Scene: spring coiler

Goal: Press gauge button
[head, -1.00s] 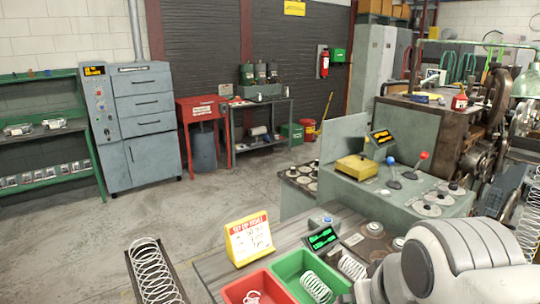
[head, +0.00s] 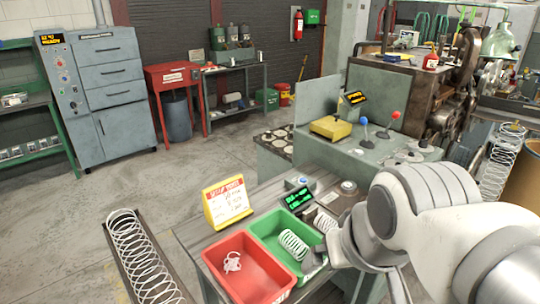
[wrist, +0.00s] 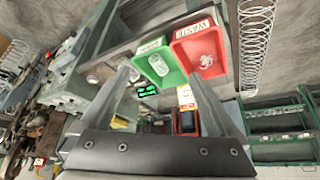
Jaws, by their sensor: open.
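The gauge is a small unit with a green-lit black display (head: 298,198) and a blue button (head: 302,181) on a grey box behind it. It stands on the bench behind the green bin. The green display also shows in the wrist view (wrist: 147,90), between the fingers; I cannot make out the button there. My gripper (wrist: 158,76) is open, with nothing between its fingers. In the head view my arm reaches in from the right, and its hand covers part of the bench to the right of the green bin.
A green bin (head: 258,228) holds a spring, and a red bin (head: 243,293) holds a tangled white piece. A yellow sign (head: 205,212) stands left of the gauge. A spring in a trough (head: 114,245) lies left. Coiler controls with levers (head: 384,134) stand behind. Floor at left is clear.

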